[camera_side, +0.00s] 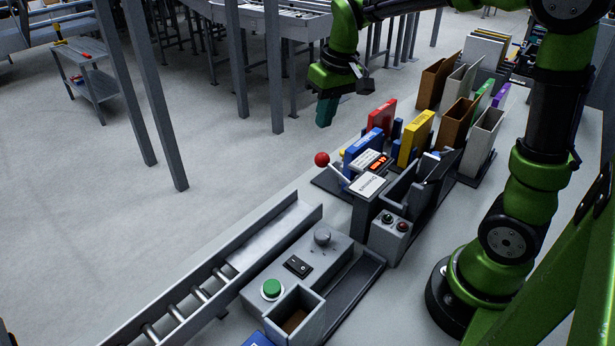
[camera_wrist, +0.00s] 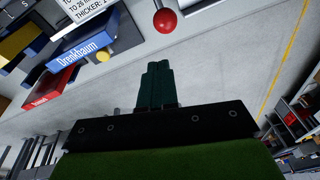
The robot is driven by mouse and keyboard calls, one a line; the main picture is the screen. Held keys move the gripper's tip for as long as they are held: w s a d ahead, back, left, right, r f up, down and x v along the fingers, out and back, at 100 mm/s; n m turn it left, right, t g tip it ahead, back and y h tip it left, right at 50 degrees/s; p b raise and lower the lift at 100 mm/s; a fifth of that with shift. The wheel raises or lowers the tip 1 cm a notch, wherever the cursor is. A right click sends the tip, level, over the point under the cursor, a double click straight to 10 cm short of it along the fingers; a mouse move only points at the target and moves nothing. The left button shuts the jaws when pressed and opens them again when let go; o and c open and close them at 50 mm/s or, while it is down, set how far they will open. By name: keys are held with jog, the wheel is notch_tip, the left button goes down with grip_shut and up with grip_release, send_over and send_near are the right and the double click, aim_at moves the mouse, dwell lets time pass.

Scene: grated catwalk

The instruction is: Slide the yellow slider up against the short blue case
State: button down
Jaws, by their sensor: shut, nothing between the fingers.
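A blue case (camera_side: 362,152) lettered along its edge stands among the upright cases; in the wrist view it is the blue block (camera_wrist: 82,50) reading "Drenkbaum". A small round yellow knob (camera_wrist: 103,56) shows right beside it; I cannot tell whether it touches the case or is part of the slider. A taller yellow case (camera_side: 415,138) stands right of the blue one, and it shows partly in the wrist view (camera_wrist: 17,41). My gripper (camera_side: 325,112) is shut and empty, in the air left of the cases; its dark green fingers (camera_wrist: 157,85) are together.
A red ball-topped lever (camera_side: 321,159) stands close in front of the blue case. A red case (camera_side: 382,117) stands behind it. Brown and white file holders (camera_side: 487,131) fill the right. A button panel (camera_side: 298,266) and roller conveyor (camera_side: 215,283) lie nearer. Left of the cases is open.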

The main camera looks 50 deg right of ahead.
jog(key=w+d+f+n+g+h, duration=0.1)
jog(key=w+d+f+n+g, duration=0.1)
jog(key=w+d+f, duration=0.3)
jog(key=w+d+f+n+g+h, duration=0.1)
jog(key=w+d+f+n+g, duration=0.15)
jog(key=w, duration=0.35)
jog(key=n+g, duration=0.1)
jog(key=n, duration=0.2)
send_over(339, 160)
jog(key=w+a, duration=0.1)
jog(key=w, duration=0.2)
notch_tip(339, 160, down, 7)
jog(key=shift+a+f, duration=0.1)
jog(key=shift+a, duration=0.05)
jog(key=shift+s+d, duration=0.25)
jog(key=shift+s, duration=0.3)
jog(key=shift+s, duration=0.1)
jog(key=s, duration=0.3)
jog(key=shift+s+f, duration=0.15)
jog(key=shift+s, duration=0.45)
